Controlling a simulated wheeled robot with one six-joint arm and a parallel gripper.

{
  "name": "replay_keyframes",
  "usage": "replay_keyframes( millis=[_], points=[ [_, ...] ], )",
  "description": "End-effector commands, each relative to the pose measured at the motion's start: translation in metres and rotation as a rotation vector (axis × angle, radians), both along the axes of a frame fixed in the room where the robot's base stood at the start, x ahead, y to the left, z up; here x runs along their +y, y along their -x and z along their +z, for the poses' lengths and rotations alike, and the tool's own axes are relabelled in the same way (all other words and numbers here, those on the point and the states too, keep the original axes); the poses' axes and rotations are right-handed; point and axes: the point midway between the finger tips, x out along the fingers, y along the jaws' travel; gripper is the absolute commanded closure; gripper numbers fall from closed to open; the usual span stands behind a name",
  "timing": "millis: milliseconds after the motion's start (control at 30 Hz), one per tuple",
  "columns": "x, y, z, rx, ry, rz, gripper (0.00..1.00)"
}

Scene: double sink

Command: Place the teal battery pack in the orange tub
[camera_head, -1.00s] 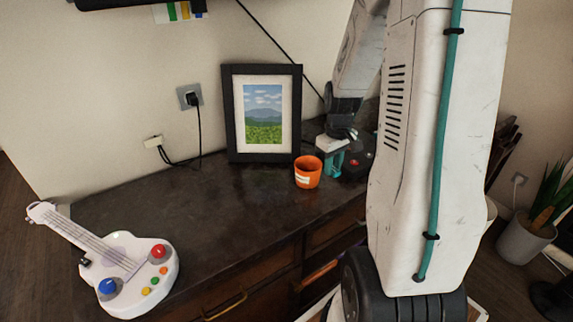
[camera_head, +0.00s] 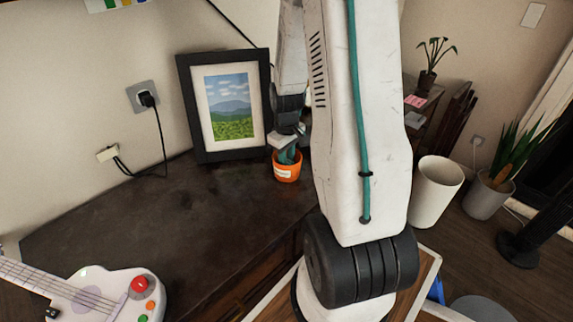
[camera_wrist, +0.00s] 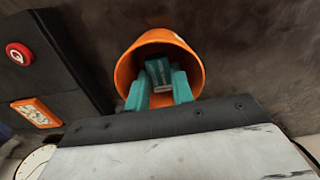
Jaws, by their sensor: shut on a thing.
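The orange tub (camera_head: 284,174), with a white label on its front, stands on the dark counter in the head view. The wrist view looks into its mouth, with the orange rim (camera_wrist: 124,76) showing. My gripper (camera_wrist: 159,82) has its two teal fingers reaching into the mouth of the tub. It is shut on the teal battery pack (camera_wrist: 159,69), whose dark teal end shows between the fingers, within the rim. Whether the pack touches the tub's bottom is hidden. In the head view my gripper (camera_head: 288,155) is at the tub's opening, and the pack cannot be made out.
A black picture frame (camera_head: 187,115) stands behind and left of the tub. A toy guitar (camera_head: 95,293) lies at the front left. In the wrist view a dark box (camera_wrist: 62,65) with a red button (camera_wrist: 18,53) is left of the tub. The counter's middle is clear.

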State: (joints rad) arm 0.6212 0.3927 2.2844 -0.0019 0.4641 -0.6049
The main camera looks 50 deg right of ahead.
Motion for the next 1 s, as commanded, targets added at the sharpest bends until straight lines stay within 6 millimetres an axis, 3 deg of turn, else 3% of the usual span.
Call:
replay_keyframes(
  millis=[200, 567, 600, 1000],
  points=[
    [0.0, 0.0, -0.031, 0.002, -0.001, 0.0, 0.99],
    [0.0, 0.001, -0.034, 0.002, -0.001, -0.001, 0.99],
    [0.0, 0.001, -0.034, 0.001, -0.001, -0.001, 0.68],
    [-0.001, 0.0, -0.025, -0.002, 0.001, -0.001, 0.68]
  ],
)
